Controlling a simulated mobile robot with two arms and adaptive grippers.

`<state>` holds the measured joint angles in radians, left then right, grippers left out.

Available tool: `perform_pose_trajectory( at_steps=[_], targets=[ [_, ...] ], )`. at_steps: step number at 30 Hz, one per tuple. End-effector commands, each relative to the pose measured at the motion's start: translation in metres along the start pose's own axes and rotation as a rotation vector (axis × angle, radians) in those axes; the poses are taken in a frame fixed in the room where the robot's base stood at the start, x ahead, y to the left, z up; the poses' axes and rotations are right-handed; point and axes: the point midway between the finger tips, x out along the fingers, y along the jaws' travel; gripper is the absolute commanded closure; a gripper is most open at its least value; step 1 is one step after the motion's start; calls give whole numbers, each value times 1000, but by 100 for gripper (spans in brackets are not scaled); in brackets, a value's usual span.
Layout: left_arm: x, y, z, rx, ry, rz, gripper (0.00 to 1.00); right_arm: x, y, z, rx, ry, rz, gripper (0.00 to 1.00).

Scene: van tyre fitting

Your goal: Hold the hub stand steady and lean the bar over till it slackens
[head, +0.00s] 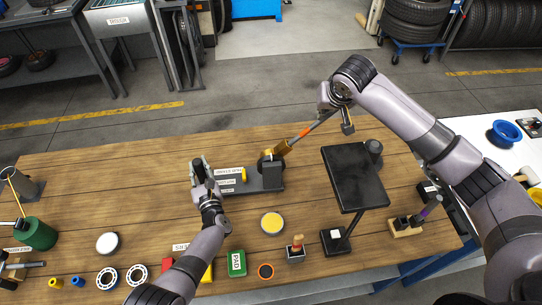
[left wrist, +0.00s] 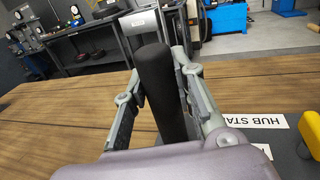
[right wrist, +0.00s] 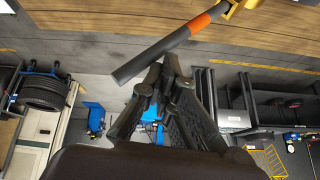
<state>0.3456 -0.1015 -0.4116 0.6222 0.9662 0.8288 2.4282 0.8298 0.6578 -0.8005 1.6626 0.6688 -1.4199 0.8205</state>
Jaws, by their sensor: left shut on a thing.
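The hub stand (head: 268,181) is a dark grey block on the wooden bench, with a white label and yellow part on top. My left gripper (head: 199,168) is shut on the black upright post (left wrist: 158,80) at the stand's left end. The bar (head: 319,125) slopes up to the right from the stand, with a yellow head (head: 282,148), an orange band and a grey free end. In the right wrist view the bar (right wrist: 160,55) crosses just past my right gripper (right wrist: 158,76). Its fingertips are together beside the bar; whether they touch it is unclear.
A black raised plate (head: 356,176) on a post stands right of the hub stand. The bench's back left is clear.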

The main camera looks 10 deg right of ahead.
Motion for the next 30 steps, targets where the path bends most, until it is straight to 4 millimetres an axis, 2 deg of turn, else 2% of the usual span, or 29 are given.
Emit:
perform_pose_trajectory(
  at_steps=[11,20,30],
  targets=[
    [0,2,0,1,-1,4,100,2,4,1,1,-1,5,100],
    [0,2,0,1,-1,4,100,10,14,4,2,-3,5,100],
    [0,2,0,1,-1,3,100,4,8,0,0,1,0,100]
  ],
)
